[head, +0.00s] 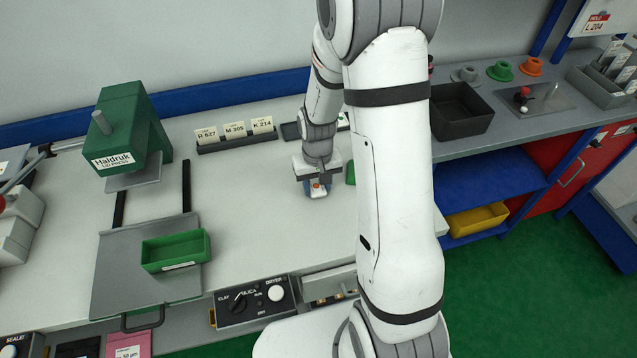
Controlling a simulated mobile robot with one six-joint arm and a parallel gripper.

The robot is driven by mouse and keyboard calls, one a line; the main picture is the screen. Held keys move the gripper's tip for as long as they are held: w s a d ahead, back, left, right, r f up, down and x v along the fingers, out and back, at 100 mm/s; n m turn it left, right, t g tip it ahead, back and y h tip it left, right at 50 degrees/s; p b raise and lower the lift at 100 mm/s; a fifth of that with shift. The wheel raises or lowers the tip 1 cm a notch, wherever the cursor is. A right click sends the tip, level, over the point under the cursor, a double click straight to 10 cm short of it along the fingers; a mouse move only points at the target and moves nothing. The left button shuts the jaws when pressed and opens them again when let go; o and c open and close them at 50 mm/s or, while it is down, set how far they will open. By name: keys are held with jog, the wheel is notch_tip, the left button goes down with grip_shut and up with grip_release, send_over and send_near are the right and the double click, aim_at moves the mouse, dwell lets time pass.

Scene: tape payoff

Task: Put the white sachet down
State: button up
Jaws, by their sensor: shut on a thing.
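My gripper (318,178) is over the middle of the pale worktop and points down. The gripper hides part of the sachet. I cannot tell whether the sachet touches the worktop.
A green tray (176,253) sits on a grey plate (118,262) by the green press (133,130). A card rack (236,142) stands behind my gripper. A black bin (461,112) stands to the right. Green things beside the gripper are partly hidden. Worktop left of the gripper is clear.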

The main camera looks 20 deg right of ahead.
jog(key=o, duration=1.1)
jog(key=shift+c, duration=0.2)
